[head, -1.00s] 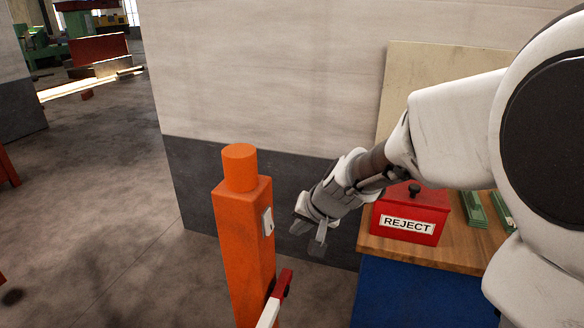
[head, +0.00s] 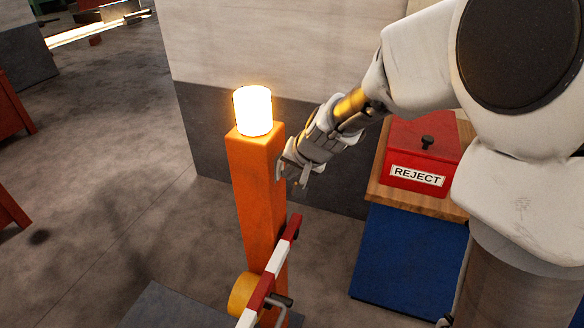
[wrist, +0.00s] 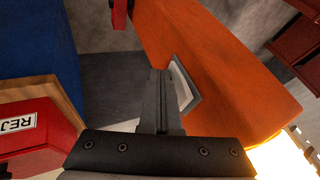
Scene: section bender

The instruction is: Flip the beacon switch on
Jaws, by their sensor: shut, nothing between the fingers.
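The beacon (head: 253,111) on top of the orange post (head: 257,185) glows bright white-yellow in the head view. The beacon switch (wrist: 184,84) is a light plate with a grey frame on the post's side, seen at a slant in the wrist view. In the head view the switch (head: 280,167) is mostly hidden by my gripper. My gripper (head: 296,181) is shut and empty, with its fingertips (wrist: 160,72) right beside the switch. I cannot tell whether they touch it.
A red REJECT box (head: 420,158) stands on a wooden-topped bench (head: 378,192) with a blue front, right of my gripper. A red and white barrier arm (head: 270,275) crosses the post lower down. A wall stands behind.

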